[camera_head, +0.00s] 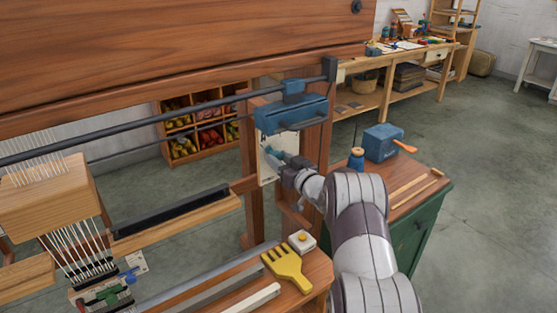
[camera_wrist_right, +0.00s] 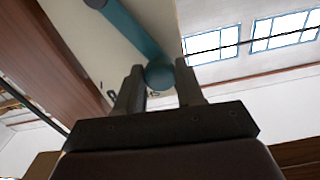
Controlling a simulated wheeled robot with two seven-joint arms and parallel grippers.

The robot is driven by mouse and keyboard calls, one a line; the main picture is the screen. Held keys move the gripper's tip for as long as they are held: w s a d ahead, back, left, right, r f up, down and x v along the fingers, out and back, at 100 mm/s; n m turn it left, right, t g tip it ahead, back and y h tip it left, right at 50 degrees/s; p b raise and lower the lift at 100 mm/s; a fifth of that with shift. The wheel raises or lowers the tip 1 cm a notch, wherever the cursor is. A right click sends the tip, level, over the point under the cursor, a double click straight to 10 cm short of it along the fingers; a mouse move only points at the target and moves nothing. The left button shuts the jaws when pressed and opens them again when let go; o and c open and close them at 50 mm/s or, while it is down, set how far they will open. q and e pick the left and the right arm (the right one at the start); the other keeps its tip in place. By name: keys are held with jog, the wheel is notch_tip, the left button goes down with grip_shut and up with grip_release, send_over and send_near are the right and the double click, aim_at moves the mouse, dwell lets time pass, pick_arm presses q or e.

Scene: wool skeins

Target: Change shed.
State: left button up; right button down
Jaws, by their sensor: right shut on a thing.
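The loom's wooden frame (camera_head: 180,50) fills the upper left of the head view. A pale plate (camera_head: 266,168) is on its right post, with a teal lever (camera_head: 272,152) in front of it. My right gripper (camera_head: 288,167) is at the lever's end. In the right wrist view, the lever (camera_wrist_right: 132,32) ends in a round knob (camera_wrist_right: 159,76), and my right gripper (camera_wrist_right: 161,85) is shut on this knob. White warp threads (camera_head: 80,245) run down at the left. My left gripper is not in view.
A yellow comb (camera_head: 288,269) and a small white box (camera_head: 301,241) lie on the near wooden ledge. A green cabinet (camera_head: 420,222) on the right carries a blue box (camera_head: 383,142) and a blue bottle (camera_head: 356,159). Open floor (camera_head: 495,170) lies beyond it.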

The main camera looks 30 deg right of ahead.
jog(key=d+m+p, duration=0.6)
jog(key=d+m, duration=0.3)
jog(key=m, duration=0.2)
jog(key=shift+w+f, duration=0.2)
jog(key=shift+w, duration=0.15)
dwell(0.4)
jog(key=c, duration=0.7)
grip_release()
jog(key=s, duration=0.4)
jog(key=s+b, duration=0.1)
jog(key=s, duration=0.3)
jog(key=s+d, duration=0.1)
jog(key=s, duration=0.3)
jog(key=shift+s+b, duration=0.3)
